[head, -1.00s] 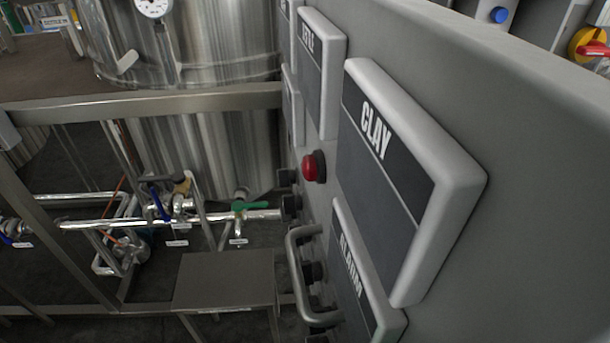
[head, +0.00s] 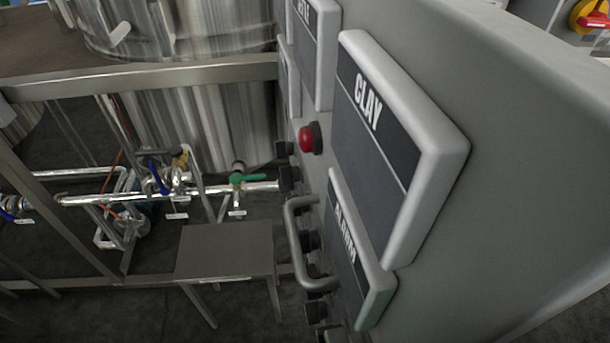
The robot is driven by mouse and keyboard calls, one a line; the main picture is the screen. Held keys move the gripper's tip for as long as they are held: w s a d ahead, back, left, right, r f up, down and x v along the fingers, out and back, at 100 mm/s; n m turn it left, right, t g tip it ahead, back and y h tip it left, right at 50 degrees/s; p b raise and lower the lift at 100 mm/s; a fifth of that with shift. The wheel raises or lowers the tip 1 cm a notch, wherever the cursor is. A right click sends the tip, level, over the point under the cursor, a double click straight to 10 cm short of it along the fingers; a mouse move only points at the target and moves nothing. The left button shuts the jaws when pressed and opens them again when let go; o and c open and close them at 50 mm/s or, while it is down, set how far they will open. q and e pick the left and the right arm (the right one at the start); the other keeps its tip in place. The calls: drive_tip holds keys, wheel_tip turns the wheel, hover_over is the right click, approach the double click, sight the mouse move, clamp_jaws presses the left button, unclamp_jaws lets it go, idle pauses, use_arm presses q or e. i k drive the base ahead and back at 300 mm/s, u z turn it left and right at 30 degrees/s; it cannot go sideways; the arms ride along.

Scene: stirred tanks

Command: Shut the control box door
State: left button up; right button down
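The control box door (head: 480,170) is a large grey panel filling the right half of the head view, seen at a steep angle. It carries framed dark plates, one marked CLAY (head: 375,145) and another below it (head: 347,250). A red button (head: 311,138), several black knobs and a grey bar handle (head: 296,243) are on its face. Behind its far edge at the top right, a red and yellow switch (head: 590,17) shows. How far the door stands open cannot be told. Neither of my grippers is in view.
A steel tank (head: 200,110) stands behind a metal frame rail (head: 140,77) at the left. Pipes with a green-handled valve (head: 246,178) run below it. A small grey step or table (head: 225,249) stands left of the handle. Dark floor shows at the bottom.

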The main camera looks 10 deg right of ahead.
sight(452, 158)
drive_tip(key=z, duration=1.15)
drive_tip(key=k, duration=0.9)
drive_tip(key=u, duration=0.35)
